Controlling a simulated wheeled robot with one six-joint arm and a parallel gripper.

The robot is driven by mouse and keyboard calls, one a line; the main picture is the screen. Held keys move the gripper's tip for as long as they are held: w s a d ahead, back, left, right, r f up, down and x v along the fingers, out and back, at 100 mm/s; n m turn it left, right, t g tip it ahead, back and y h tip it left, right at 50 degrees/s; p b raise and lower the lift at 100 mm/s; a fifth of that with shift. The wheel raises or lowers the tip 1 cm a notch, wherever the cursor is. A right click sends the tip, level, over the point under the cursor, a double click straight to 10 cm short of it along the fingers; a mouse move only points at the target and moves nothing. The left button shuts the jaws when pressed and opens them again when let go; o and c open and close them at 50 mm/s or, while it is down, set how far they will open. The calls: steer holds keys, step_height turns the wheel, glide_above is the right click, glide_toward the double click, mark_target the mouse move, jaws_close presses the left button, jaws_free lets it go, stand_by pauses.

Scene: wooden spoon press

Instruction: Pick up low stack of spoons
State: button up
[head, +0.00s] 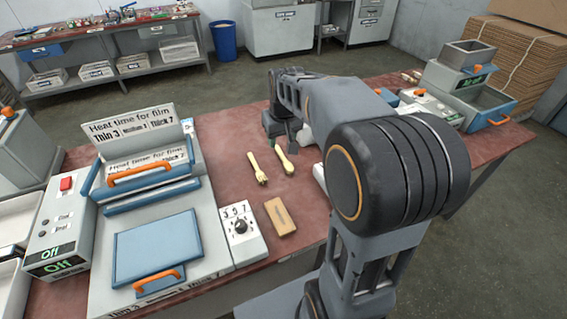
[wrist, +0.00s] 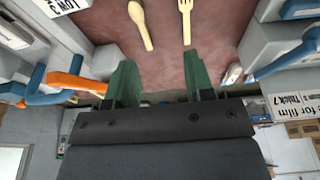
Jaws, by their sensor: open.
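A wooden spoon (head: 284,159) lies on the red-brown table top, close to my gripper; it also shows in the wrist view (wrist: 141,22). A wooden fork (head: 257,168) lies beside it, apart, and shows in the wrist view (wrist: 186,18). I cannot tell whether the spoon is a single piece or a low stack. My gripper (wrist: 161,82) is open, with its two green fingers apart and nothing seen between them. In the head view the gripper (head: 292,140) is above the table just beyond the spoon, partly hidden by my arm.
A grey-blue film press (head: 155,250) with orange handles stands at left, a dial box (head: 241,233) and a tan block (head: 280,216) in front. A blue-grey machine (head: 470,90) stands at the right end. My arm hides part of the table. Bare table surrounds the spoon and fork.

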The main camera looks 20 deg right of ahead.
steer(key=b, duration=0.2)
glide_toward(283, 157)
steer(key=f, duration=0.1)
steer(key=w+f+g, duration=0.1)
steer(key=shift+d+f, duration=0.2)
steer(key=shift+f, duration=0.2)
steer(key=shift+w+f+p, duration=0.15)
steer(key=shift+f, duration=0.9)
steer(key=shift+w+f+p, duration=0.15)
steer(key=shift+w+f, duration=0.05)
steer(key=shift+f, duration=0.85)
steer(key=shift+w+f+p, duration=0.15)
steer(key=shift+f, duration=0.85)
steer(key=shift+c, duration=0.4)
jaws_close()
